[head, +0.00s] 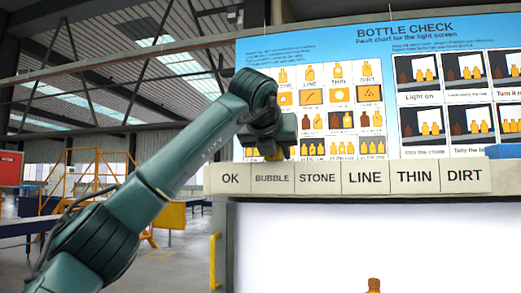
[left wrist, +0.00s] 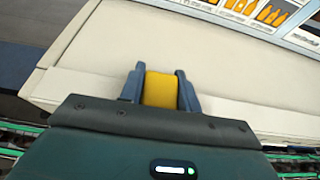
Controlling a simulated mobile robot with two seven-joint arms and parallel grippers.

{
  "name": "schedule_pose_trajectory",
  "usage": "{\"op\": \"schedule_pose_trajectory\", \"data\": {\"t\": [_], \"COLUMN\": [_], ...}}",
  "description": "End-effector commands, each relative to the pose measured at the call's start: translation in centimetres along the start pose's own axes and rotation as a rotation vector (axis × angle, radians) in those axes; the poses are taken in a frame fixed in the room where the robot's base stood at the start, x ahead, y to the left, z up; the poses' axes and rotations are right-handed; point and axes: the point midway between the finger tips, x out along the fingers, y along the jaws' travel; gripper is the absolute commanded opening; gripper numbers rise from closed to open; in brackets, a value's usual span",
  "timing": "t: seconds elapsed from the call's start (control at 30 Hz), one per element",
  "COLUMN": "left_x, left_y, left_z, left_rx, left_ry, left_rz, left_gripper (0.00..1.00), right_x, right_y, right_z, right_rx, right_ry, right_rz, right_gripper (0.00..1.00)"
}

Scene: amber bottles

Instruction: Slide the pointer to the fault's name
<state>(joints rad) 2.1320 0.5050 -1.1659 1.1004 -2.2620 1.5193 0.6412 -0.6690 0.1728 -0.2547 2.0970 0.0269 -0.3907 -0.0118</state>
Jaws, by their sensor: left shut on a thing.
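The pointer (left wrist: 160,90) is a yellow block, clear in the left wrist view between the two blue fingers of my left gripper (left wrist: 160,92). My left gripper is shut on it, at the pale ledge (left wrist: 120,55). In the head view my left gripper (head: 275,152) is just above the label strip (head: 317,178), over the BUBBLE label. The strip reads OK, BUBBLE, STONE, LINE, THIN and DIRT from left to right. An amber bottle (head: 374,286) shows only its top at the bottom edge, before the white light screen (head: 300,245). Its fault cannot be seen. My right gripper is out of view.
The bottle check chart (head: 405,35) stands behind the strip, partly hidden by my left arm. A yellow upright bar (head: 214,262) is at the screen's left edge. Yellow steps (head: 90,185) stand in the hall at the left. The strip to the right of my gripper looks clear.

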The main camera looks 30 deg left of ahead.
Motion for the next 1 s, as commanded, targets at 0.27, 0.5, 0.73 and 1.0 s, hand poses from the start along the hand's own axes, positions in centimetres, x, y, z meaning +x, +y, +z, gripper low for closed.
{"op": "schedule_pose_trajectory", "data": {"t": [0.27,0.5,0.73,1.0], "left_x": [-0.1,0.0,-0.1,-3.7], "left_y": [0.0,0.1,0.1,0.0], "left_z": [0.1,0.1,0.0,-0.1], "left_rx": [-0.001,0.000,0.000,0.000], "left_ry": [-0.004,-0.002,-0.002,-0.007], "left_rz": [-0.001,0.000,0.000,-0.002], "left_gripper": [0.37,0.55,0.55,0.55], "right_x": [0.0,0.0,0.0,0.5], "right_y": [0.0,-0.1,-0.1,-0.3], "right_z": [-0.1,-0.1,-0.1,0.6], "right_rx": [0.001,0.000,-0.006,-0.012], "right_ry": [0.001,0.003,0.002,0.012], "right_rz": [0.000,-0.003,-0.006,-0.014], "right_gripper": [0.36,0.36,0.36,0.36]}}
